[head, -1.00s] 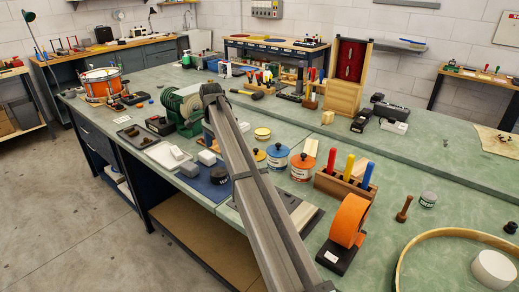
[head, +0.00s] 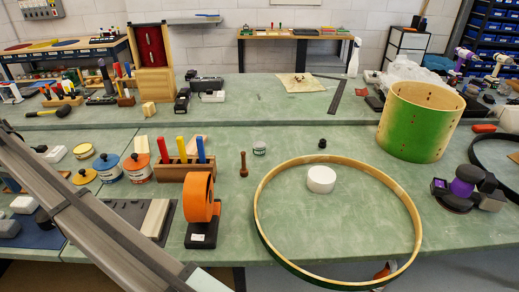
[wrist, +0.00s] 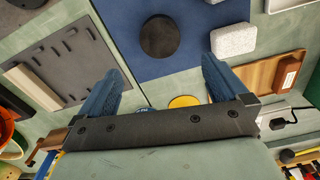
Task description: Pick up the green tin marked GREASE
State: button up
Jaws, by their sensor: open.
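A small tin (head: 259,148) with a grey lid and a pale, greenish side stands upright on the green bench in the head view. Its lettering is too small to read now. It stands right of a dark wooden peg and behind the large wooden hoop, apart from both. My gripper (wrist: 158,88) is open and empty in the wrist view, its blue fingers wide apart above the bench. The tin cannot be made out in the wrist view. In the head view my arm crosses the lower left, and my gripper is out of sight.
Left of the tin are a wooden block with colored handles (head: 186,168), an orange tape roll (head: 200,197) and lidded tins (head: 137,170). The hoop (head: 261,228) surrounds a white roll (head: 321,179). A green drum shell (head: 418,128) stands right. Below my gripper lies a blue mat (wrist: 190,62).

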jog(key=shift+c, duration=0.3)
jog(key=shift+c, duration=0.9)
